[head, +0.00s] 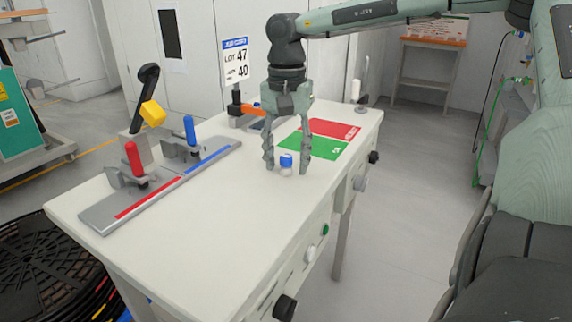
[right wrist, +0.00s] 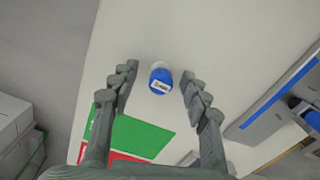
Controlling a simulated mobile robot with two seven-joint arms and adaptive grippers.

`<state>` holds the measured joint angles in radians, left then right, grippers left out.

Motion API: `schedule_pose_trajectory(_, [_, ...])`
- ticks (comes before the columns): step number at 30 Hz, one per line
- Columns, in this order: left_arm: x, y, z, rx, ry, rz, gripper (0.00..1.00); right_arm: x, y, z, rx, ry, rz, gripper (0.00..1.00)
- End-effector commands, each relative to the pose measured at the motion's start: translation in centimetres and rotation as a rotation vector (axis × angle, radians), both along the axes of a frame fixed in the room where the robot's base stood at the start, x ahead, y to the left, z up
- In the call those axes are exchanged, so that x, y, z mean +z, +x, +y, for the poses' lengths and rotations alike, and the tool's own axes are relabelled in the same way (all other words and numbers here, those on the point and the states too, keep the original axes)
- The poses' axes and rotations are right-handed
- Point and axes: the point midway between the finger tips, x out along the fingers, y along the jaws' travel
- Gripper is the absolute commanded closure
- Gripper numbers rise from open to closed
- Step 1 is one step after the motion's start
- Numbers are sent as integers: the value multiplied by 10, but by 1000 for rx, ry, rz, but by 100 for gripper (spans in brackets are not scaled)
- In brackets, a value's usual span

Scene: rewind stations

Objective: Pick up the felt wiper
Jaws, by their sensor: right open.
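A small piece with a blue top and a white lower part (head: 286,161) stands on the white worktable (head: 215,225) near its right edge; I take it for the felt wiper. In the right wrist view its blue face carries a white label with dark marks (right wrist: 160,83). My right gripper (head: 286,170) points down over it, open, with one finger on each side. In the right wrist view gaps show between the piece and both fingers (right wrist: 159,74). My left gripper is not in view.
A red and green mat (head: 316,146) lies just behind the gripper. A grey fixture rail (head: 98,217) with red-handled and blue-handled clamps lies along the left side. A sign (head: 236,60) stands at the back. The table's front middle is clear.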

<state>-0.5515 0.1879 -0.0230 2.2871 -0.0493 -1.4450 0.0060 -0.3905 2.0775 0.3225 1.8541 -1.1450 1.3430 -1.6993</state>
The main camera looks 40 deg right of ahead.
Motion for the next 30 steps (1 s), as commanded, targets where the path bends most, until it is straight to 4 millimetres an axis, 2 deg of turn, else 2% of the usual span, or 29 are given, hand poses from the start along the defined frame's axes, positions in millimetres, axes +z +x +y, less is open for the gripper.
schedule_pose_trajectory(7, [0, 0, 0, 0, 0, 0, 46, -2, 0, 0, 0, -1, -1, 53])
schedule_pose_trajectory(18, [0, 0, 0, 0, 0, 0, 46, -2, 0, 0, 0, -1, -1, 98])
schedule_pose_trajectory(19, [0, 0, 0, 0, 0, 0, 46, -2, 0, 0, 0, -1, -1, 100])
schedule_pose_trajectory(26, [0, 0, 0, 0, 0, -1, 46, 0, 0, 0, 0, -1, -2, 100])
schedule_pose_trajectory(30, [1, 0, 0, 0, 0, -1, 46, 13, 1, 0, 1, -2, -5, 100])
